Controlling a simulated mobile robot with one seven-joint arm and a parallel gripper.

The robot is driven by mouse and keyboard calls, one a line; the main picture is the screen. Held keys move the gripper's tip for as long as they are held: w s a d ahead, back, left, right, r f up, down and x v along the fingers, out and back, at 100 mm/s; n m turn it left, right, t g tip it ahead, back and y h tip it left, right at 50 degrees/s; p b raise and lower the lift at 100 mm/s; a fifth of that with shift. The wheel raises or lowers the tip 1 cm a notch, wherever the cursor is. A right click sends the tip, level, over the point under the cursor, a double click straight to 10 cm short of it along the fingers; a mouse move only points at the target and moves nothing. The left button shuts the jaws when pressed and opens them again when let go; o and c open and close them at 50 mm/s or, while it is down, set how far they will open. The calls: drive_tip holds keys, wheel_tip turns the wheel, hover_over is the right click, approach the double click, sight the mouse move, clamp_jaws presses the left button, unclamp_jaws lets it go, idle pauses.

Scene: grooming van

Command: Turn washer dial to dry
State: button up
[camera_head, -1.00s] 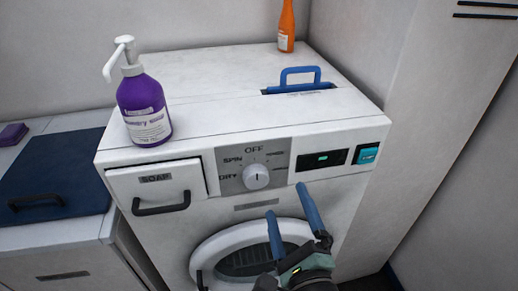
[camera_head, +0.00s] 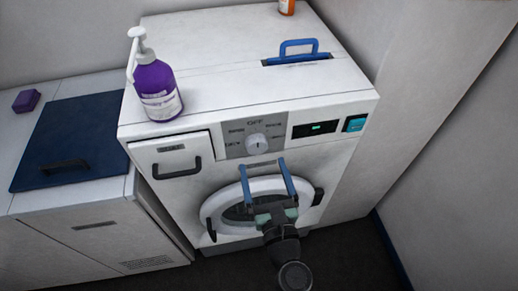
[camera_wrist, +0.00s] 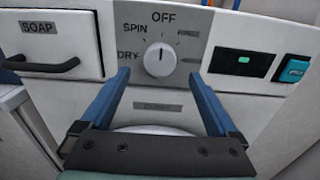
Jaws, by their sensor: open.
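The washer (camera_head: 340,115) is a white front-loader with a grey dial panel on its upper front. The white round dial (camera_head: 257,143) also shows in the wrist view (camera_wrist: 160,60), its mark pointing up toward OFF. SPIN is at its upper left and DRY at its left; the labels on the right are hard to read. My gripper (camera_head: 265,164) has two blue fingers, spread open and empty. In the head view it is in front of the washer, just below the dial. In the wrist view the fingers (camera_wrist: 158,80) reach up on either side below the dial, apart from it.
A soap drawer (camera_head: 172,165) is left of the dial; a small display (camera_head: 314,129) and a teal switch (camera_head: 355,123) are right of it. The round door (camera_head: 228,197) is below. A purple pump bottle (camera_head: 158,88) stands on top, near a blue handle (camera_head: 299,46).

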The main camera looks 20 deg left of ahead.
sight(258, 149)
drive_tip(key=shift+x, duration=2.65)
drive_tip(key=c, duration=1.4)
